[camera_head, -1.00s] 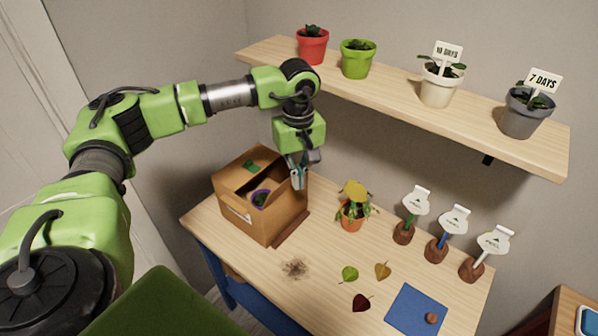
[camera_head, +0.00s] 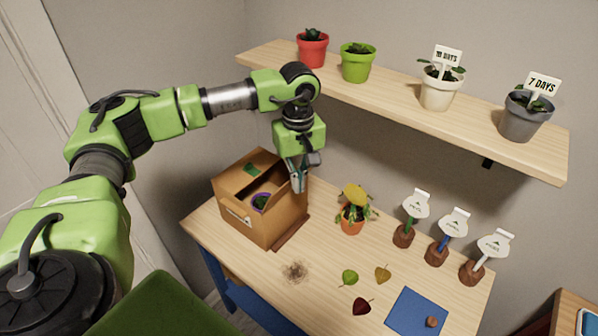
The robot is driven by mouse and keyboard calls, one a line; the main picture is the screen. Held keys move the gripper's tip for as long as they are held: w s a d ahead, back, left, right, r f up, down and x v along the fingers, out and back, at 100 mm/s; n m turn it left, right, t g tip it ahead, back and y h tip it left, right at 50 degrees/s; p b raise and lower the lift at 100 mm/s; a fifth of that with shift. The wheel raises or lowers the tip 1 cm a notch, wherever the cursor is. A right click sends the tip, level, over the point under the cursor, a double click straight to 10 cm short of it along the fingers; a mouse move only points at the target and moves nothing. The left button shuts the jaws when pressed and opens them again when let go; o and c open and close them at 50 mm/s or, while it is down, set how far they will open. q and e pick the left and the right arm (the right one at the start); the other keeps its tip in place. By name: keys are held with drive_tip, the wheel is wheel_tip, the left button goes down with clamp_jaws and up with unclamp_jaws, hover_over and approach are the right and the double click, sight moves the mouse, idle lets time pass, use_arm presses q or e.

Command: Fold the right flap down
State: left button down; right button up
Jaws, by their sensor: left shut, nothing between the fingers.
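An open cardboard box (camera_head: 278,220) stands on the left part of the table, with a purple pot (camera_head: 260,202) inside. A flap with a green patch lies at its back left. My left gripper (camera_head: 298,186) is shut and empty, pointing down at the box's right rim. It overlaps that rim in the picture, and I cannot tell whether it touches. It hides part of the right side, so the right flap's exact position is unclear. A darker brown strip (camera_head: 290,234) runs along the foot of the box's right side. My right gripper is out of view.
A potted plant with a yellow top (camera_head: 352,219) stands right of the box. Three sign holders (camera_head: 438,250) stand farther right. Loose leaves (camera_head: 362,306), a soil patch (camera_head: 295,271) and a blue mat (camera_head: 415,312) lie in front. A shelf (camera_head: 400,105) with pots hangs above.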

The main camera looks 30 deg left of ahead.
use_arm(q)
drive_tip(key=shift+w+a+f+b, duration=0.1)
drive_tip(key=shift+a+f+b, duration=0.55)
drive_tip(key=shift+a, duration=0.6)
drive_tip(key=shift+w+a+f+b, duration=0.1)
drive_tip(key=shift+a+f+b, duration=0.5)
drive_tip(key=shift+a, duration=0.6)
drive_tip(key=shift+w+a+f+b, duration=0.1)
drive_tip(key=shift+a+f+b, duration=0.4)
drive_tip(key=shift+a+b, duration=0.55)
drive_tip(key=shift+w+a, duration=0.15)
drive_tip(key=shift+a, duration=2.6)
drive_tip(key=shift+r, duration=0.1)
wheel_tip(320, 180, up, 9)
drive_tip(key=p, duration=0.7)
